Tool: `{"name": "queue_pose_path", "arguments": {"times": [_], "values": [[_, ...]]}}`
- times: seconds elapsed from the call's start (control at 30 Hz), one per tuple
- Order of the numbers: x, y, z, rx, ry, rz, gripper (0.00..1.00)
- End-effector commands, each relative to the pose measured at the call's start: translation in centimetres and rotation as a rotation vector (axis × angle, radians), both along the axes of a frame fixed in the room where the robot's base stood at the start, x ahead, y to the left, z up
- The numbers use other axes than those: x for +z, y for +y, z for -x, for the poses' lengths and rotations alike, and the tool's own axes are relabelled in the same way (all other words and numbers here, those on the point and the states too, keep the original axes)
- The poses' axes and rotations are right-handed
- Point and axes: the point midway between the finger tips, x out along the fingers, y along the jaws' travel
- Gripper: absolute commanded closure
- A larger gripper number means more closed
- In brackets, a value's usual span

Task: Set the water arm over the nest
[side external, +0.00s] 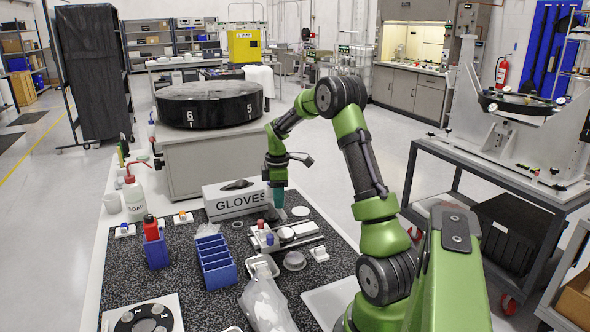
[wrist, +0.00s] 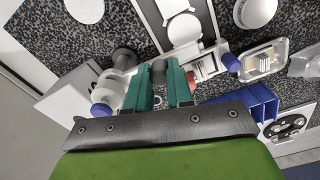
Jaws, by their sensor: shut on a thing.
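My gripper (side external: 279,206) points down over the mat, beside a white fixture (side external: 300,239) with a red knob and a blue knob. In the wrist view its teal fingers (wrist: 161,82) are closed around a dark, reddish-grey piece (wrist: 158,68), probably part of the water arm. White pieces with a blue cap (wrist: 104,108) lie just left of the fingers. A red cap (wrist: 193,77) and another blue cap (wrist: 231,62) are to the right. A round white seat (wrist: 183,29) in the plate beyond may be the nest. The fingers partly hide the held piece.
A GLOVES box (side external: 236,201) stands close behind my gripper.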

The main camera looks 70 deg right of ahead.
Motion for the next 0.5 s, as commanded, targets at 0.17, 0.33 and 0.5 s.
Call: {"name": "queue_pose_path", "arguments": {"times": [0.17, 0.33, 0.5], "values": [[0.17, -0.15, 0.15, 0.038, -0.002, 0.0, 1.0], [0.17, -0.22, 0.21, 0.049, -0.002, 0.0, 1.0], [0.18, -0.26, 0.25, 0.049, -0.001, 0.0, 1.0]]}}
